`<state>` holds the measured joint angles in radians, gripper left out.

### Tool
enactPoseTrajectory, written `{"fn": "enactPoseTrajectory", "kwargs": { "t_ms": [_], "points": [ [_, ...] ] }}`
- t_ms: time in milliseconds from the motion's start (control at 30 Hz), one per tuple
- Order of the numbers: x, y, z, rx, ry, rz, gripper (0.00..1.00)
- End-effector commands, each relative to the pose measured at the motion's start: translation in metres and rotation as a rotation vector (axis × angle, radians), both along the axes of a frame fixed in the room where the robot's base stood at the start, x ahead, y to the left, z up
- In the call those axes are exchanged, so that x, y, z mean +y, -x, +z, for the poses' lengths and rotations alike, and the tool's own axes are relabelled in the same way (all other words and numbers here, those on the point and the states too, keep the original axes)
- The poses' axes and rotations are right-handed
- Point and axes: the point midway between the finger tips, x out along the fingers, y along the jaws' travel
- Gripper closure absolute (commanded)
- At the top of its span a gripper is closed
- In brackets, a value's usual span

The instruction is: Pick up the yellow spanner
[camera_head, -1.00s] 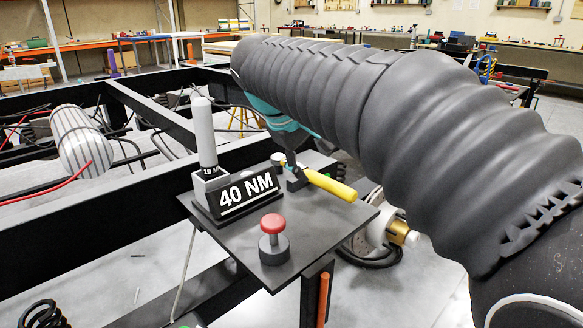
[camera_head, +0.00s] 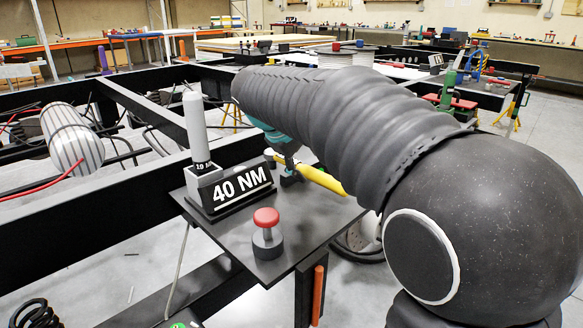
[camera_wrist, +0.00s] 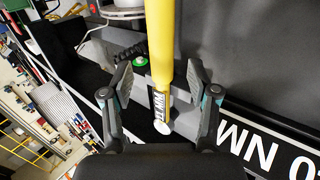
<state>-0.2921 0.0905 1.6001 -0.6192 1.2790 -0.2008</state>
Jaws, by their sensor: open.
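The yellow spanner (camera_head: 322,180) is over the far part of the dark table (camera_head: 300,225), behind the 40 NM sign, and is partly covered by my arm. In the wrist view its yellow shaft (camera_wrist: 160,45) runs down from the top edge to a labelled dark band and a pale round end. My gripper (camera_wrist: 160,83) is open, with one finger on each side of the spanner's lower part. Gaps show between the fingers and the spanner. In the head view my gripper (camera_head: 288,160) is mostly hidden behind my arm.
A 40 NM sign (camera_head: 242,190) and an upright white tool (camera_head: 196,130) in a block stand left of the spanner. A red-topped button (camera_head: 266,218) is near the table's front. Black chassis beams (camera_head: 90,205) run along the left.

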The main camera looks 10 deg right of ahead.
Motion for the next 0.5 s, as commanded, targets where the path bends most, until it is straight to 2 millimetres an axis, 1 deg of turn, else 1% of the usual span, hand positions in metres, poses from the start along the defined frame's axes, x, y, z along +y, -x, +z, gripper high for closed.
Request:
{"fn": "enactPoseTrajectory", "kwargs": {
  "t_ms": [200,300,400,500],
  "points": [
    [-0.005,-0.019,-0.025,0.004,0.002,-0.003,0.40],
    [-0.011,-0.023,-0.034,0.002,0.000,-0.003,0.40],
    [-0.014,-0.025,-0.039,0.001,0.000,-0.002,0.40],
    [-0.015,-0.026,-0.041,0.001,0.000,-0.001,0.40]
  ]
}}
